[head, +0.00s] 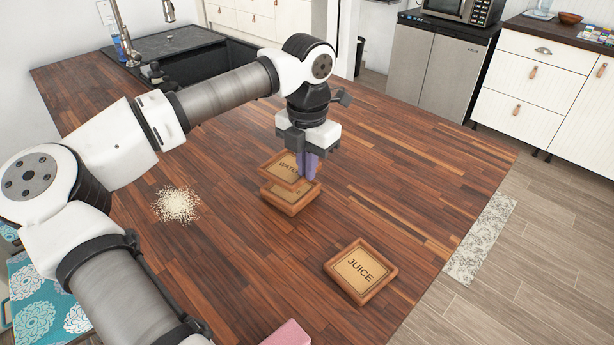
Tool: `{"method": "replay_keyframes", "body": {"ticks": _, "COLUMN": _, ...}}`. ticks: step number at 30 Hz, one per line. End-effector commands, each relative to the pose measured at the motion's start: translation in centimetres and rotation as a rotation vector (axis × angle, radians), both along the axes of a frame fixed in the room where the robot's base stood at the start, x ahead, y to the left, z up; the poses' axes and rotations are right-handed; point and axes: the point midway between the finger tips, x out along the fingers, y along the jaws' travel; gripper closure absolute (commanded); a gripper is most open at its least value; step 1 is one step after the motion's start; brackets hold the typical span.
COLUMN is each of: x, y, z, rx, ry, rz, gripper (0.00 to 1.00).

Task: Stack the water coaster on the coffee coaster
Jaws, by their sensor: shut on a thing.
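The water coaster (281,170) is a square tan tile with a wooden rim and the word WATER on it. My gripper (308,168) is shut on its right edge and partly covers the lettering. Another square wooden-rimmed coaster (290,200) lies on the counter directly below, largely covered by the water coaster. Its lettering is hidden, so I cannot read whether it is the coffee coaster. The water coaster sits over it, shifted slightly toward the back left; I cannot tell whether the two touch.
A juice coaster (361,271) lies on the wooden counter (420,170) at the front right. A pile of pale grains (176,204) is to the left. A pink block (288,334) is at the front edge. A dark sink (200,65) is at the back left.

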Motion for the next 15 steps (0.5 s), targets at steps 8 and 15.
{"method": "replay_keyframes", "body": {"ticks": 8, "x": -0.1, "y": 0.0, "z": -3.6, "rx": -0.002, "ry": 0.002, "rz": -0.001, "gripper": 1.0}}
{"method": "replay_keyframes", "body": {"ticks": 15, "x": 0.0, "y": 0.0, "z": -3.8, "rx": -0.001, "ry": 0.001, "rz": 0.0, "gripper": 1.0}}
